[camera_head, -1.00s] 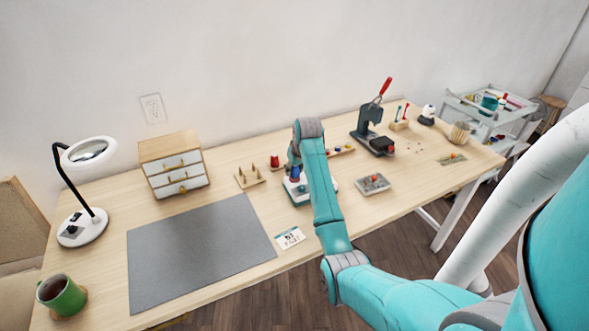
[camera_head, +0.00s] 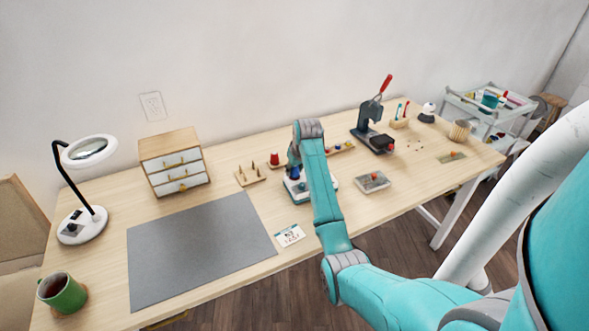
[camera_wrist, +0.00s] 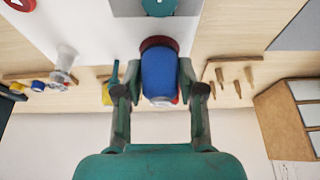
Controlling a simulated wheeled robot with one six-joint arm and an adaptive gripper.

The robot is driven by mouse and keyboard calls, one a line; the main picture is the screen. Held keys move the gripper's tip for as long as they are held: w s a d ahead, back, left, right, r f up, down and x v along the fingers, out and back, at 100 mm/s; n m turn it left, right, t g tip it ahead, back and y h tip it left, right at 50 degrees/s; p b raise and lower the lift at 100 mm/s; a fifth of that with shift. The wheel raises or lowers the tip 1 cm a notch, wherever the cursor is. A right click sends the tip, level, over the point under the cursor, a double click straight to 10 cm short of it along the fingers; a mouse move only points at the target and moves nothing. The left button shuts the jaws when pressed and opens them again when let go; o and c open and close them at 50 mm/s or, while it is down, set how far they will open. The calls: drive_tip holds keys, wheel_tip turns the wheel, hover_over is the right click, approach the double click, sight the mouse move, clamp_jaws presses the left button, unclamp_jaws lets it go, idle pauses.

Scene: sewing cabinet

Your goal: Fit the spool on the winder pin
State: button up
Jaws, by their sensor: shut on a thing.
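A blue spool (camera_wrist: 159,75) with a dark red rim sits between the fingertips of my gripper (camera_wrist: 160,92) in the wrist view. The fingers press it from both sides. The white machine (camera_wrist: 95,25) lies beyond the spool and carries a teal round part (camera_wrist: 158,6). In the head view the machine (camera_head: 297,195) stands on the table, partly behind my arm, with blue showing above it. The winder pin cannot be made out, and I cannot tell whether the spool touches or surrounds it.
A pegged wooden rack (camera_head: 250,176) and a red spool (camera_head: 274,159) stand left of the machine. A grey mat (camera_head: 200,250) and a card (camera_head: 290,236) lie nearer the front. A parts tray (camera_head: 372,182) and a press (camera_head: 370,132) stand to the right.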

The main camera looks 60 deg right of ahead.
drive_tip(key=shift+f, duration=0.3)
idle(0.5)
drive_tip(key=o, duration=0.9)
drive_tip(key=v, duration=1.2)
drive_tip(key=shift+w, duration=0.15)
